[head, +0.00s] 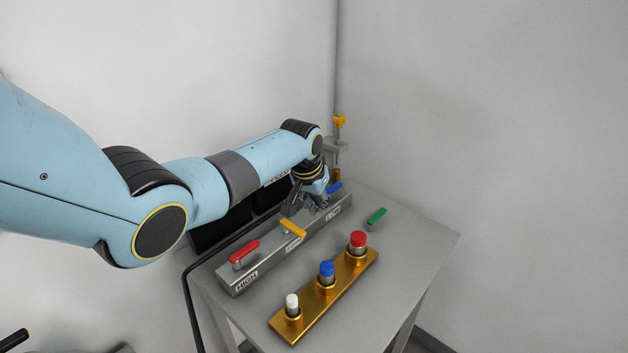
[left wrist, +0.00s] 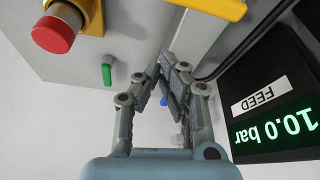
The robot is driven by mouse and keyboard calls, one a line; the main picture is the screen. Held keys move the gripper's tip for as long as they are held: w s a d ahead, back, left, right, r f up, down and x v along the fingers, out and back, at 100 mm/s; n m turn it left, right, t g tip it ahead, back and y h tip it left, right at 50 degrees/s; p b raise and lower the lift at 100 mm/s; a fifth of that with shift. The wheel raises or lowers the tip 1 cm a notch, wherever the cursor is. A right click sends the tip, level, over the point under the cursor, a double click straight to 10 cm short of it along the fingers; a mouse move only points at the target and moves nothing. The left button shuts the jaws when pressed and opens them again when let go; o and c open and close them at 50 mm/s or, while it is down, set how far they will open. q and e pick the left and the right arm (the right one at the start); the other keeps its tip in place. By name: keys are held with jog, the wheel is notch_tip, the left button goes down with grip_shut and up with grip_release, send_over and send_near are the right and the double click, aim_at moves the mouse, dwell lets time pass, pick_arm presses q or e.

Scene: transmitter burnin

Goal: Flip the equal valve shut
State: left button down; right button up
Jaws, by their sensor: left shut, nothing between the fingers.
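The grey valve block (head: 262,262) lies along the table, with a red lever (head: 243,252) at the near end by the HIGH label. The yellow lever (head: 292,228) is in the middle, lying crosswise over the block's edge, by a small label I cannot read clearly. The blue lever (head: 334,188) is at the far end by the LOW label. My left gripper (head: 308,206) is shut and empty over the block, between the yellow and blue levers, apart from the yellow one. In the left wrist view, the yellow lever (left wrist: 212,8) shows at the top, beyond my fingers (left wrist: 167,68).
A brass plate (head: 330,300) with white, blue and red capped fittings stands in front of the block. A green lever (head: 376,217) is to the right. Behind are dark displays; one (left wrist: 275,115) reads FEED 10.0 bar. A yellow-topped fitting (head: 339,122) rises at the back.

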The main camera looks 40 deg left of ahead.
pick_arm(q)
jog(key=v, duration=0.7)
jog(key=shift+a, duration=0.25)
pick_arm(e)
jog(key=shift+s+r, duration=0.2)
jog(key=shift+s, duration=0.3)
jog(key=shift+s+r, duration=0.15)
jog(key=shift+s, duration=0.3)
pick_arm(q)
jog(key=shift+s, duration=0.1)
pick_arm(e)
jog(key=shift+s, duration=0.15)
